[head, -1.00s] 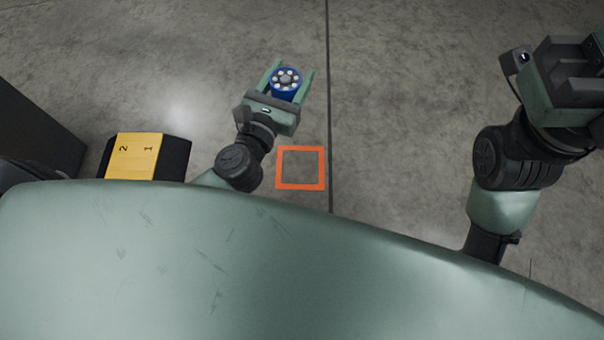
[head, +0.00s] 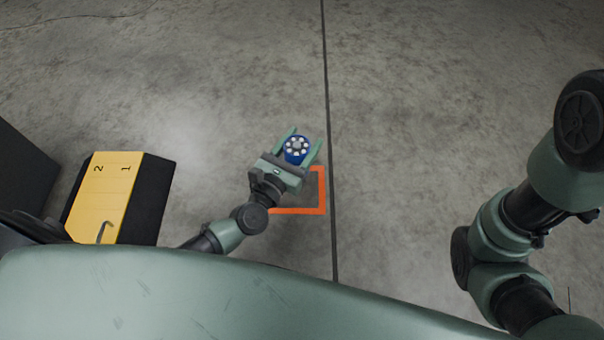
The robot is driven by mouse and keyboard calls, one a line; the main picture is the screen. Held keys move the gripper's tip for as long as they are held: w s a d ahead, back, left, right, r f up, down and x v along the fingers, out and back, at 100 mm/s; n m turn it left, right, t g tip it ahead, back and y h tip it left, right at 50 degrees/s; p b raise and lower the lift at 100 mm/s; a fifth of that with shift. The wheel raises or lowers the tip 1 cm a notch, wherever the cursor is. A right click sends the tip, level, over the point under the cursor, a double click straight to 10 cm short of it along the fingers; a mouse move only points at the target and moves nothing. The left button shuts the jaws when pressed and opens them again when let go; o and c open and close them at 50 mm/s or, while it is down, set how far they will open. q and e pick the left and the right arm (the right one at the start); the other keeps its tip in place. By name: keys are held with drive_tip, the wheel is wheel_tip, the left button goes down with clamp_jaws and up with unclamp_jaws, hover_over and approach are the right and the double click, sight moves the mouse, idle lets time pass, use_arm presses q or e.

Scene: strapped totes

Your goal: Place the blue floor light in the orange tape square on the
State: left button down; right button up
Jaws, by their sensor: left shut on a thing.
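The blue floor light (head: 297,150), round with a ring of pale lamps on top, is between the fingers of my left gripper (head: 299,149). My left gripper is shut on it. The orange tape square (head: 323,190) is on the floor; its right and bottom sides show, and my left gripper and wrist hide most of the rest. The light appears at the square's upper edge in the picture; I cannot tell how high it is above the floor. My right arm shows at the right, but its gripper is out of view.
A black and yellow box (head: 108,190) marked 2 and 1 stands at the left. A dark object (head: 25,165) is at the far left edge. A dark floor seam (head: 328,100) runs just right of the square. The grey floor beyond is clear.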

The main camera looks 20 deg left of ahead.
use_arm(q)
wheel_tip(320, 180, down, 10)
drive_tip(key=b, duration=0.6)
drive_tip(key=shift+f+b, duration=0.2)
drive_tip(key=shift+b, duration=0.2)
drive_tip(key=shift+r, duration=0.1)
drive_tip(key=shift+c, duration=2.4)
unclamp_jaws()
drive_tip(key=shift+f, duration=0.25)
